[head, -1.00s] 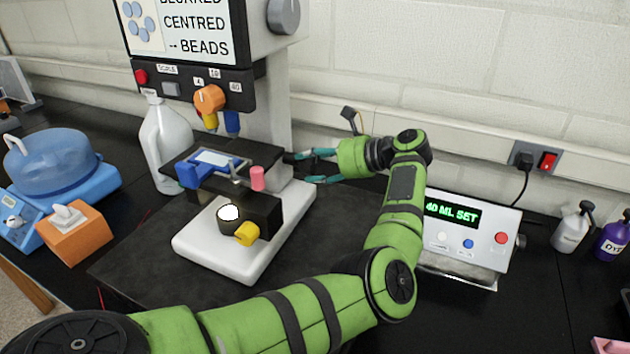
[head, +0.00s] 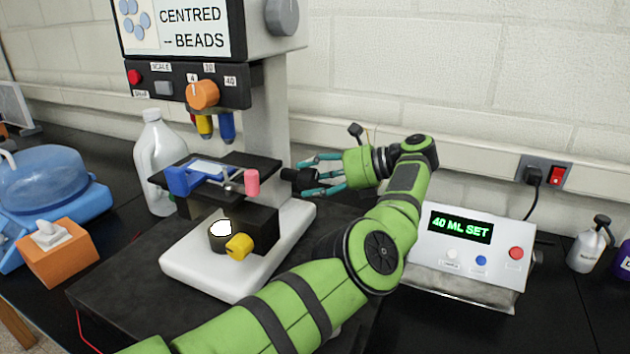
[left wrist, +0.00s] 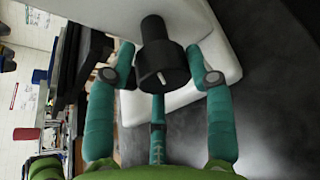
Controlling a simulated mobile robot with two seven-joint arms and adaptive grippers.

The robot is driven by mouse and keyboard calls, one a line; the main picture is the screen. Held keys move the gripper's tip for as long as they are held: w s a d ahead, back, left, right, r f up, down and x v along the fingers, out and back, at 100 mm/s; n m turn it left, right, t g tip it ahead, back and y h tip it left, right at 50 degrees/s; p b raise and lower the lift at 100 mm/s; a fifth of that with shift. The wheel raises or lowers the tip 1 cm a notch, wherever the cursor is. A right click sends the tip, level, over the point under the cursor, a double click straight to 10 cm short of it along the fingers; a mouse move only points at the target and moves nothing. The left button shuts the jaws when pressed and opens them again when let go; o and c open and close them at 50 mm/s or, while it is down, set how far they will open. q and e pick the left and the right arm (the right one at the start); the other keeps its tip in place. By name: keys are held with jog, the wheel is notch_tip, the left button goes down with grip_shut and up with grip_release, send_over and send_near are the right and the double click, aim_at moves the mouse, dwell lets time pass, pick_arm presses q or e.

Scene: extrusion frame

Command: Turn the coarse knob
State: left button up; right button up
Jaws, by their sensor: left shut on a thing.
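The microscope has a white base (head: 215,277), a black stage, and a black knob (head: 290,175) on its right side. I take this black knob for the coarse knob. In the left wrist view the black knob (left wrist: 163,68) has a white mark on its face and sits between my fingers. My left gripper (head: 313,175) comes from the right and is shut on the knob. In the left wrist view a teal finger stands on each side, with a third finger below. The exact contact points are hard to see. My right gripper is not in view.
A yellow knob (head: 239,246), an orange selector knob (head: 203,95) and a pink knob (head: 252,182) are on the microscope. A control box (head: 464,255) reading "40 ML SET" stands right of my arm. A white jug (head: 162,160) and a tissue box (head: 58,254) are left.

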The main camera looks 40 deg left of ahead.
pick_arm(q)
jog(key=shift+a+r, duration=0.15)
jog(key=o, duration=1.1)
jog(key=shift+c, duration=0.2)
jog(key=shift+a+f, duration=0.15)
jog(key=shift+f, duration=0.05)
